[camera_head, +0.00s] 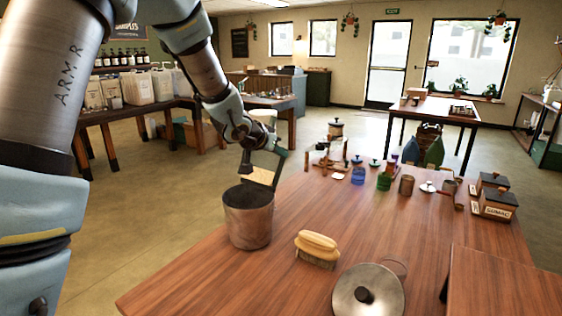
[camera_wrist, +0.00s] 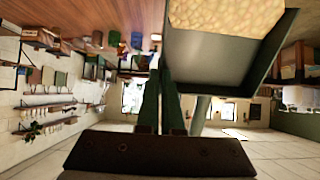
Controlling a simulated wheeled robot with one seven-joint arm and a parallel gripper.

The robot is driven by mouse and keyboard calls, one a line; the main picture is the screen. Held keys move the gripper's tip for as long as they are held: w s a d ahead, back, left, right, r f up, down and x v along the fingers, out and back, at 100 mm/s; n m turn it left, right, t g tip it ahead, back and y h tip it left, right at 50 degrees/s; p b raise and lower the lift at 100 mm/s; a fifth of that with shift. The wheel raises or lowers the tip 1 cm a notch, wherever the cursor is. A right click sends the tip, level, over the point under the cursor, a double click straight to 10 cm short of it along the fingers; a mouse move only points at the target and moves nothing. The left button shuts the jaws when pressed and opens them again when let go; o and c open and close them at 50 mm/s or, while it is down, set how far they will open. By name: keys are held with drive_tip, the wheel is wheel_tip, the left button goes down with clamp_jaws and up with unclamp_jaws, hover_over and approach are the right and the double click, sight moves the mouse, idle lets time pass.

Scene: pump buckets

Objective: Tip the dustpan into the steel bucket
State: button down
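The steel bucket (camera_head: 249,226) stands upright on the left part of the wooden table, its dark opening facing up. My gripper (camera_head: 248,160) is above the bucket, beside the dustpan. In the wrist view the two green fingers (camera_wrist: 160,85) are close together at the dustpan (camera_wrist: 215,60) and appear shut on it. The handle between them is mostly hidden.
A yellow brush (camera_head: 317,248) lies right of the bucket, and a round steel lid (camera_head: 367,292) lies at the front. Several jars, a small wooden stand (camera_head: 328,160) and dark boxes (camera_head: 497,202) stand farther back. The middle of the table is clear.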

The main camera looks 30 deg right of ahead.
drive_tip(key=shift+s+a+t+h+b, duration=0.3)
drive_tip(key=shift+a+h+b, duration=0.25)
drive_tip(key=shift+b, duration=2.15)
drive_tip(key=shift+s+a+t+h+b, duration=0.3)
drive_tip(key=shift+h+b, duration=0.35)
drive_tip(key=shift+b, duration=2)
drive_tip(key=a+b, duration=0.1)
drive_tip(key=b, duration=0.2)
drive_tip(key=shift+s+t+h, duration=0.1)
drive_tip(key=shift+t+h, duration=0.2)
drive_tip(key=shift+h, duration=0.1)
drive_tip(key=b, duration=0.3)
drive_tip(key=shift+s+a+h, duration=0.15)
drive_tip(key=shift+a+h, duration=0.2)
drive_tip(key=shift+h, duration=0.05)
drive_tip(key=b, duration=0.3)
drive_tip(key=a+t+h+b, duration=0.1)
drive_tip(key=b, duration=0.2)
drive_tip(key=shift+s+a+f+h, duration=0.15)
drive_tip(key=shift+s+f+h, duration=0.1)
drive_tip(key=shift+s+h, duration=0.1)
drive_tip(key=shift+s+a+b, duration=0.15)
drive_tip(key=shift+a+b, duration=0.1)
drive_tip(key=shift+b, duration=0.85)
drive_tip(key=b, duration=0.2)
drive_tip(key=a+t+h+b, duration=0.1)
drive_tip(key=b, duration=0.1)
drive_tip(key=shift+s+f+h, duration=0.1)
drive_tip(key=shift+s+h, duration=0.1)
drive_tip(key=shift+h, duration=0.05)
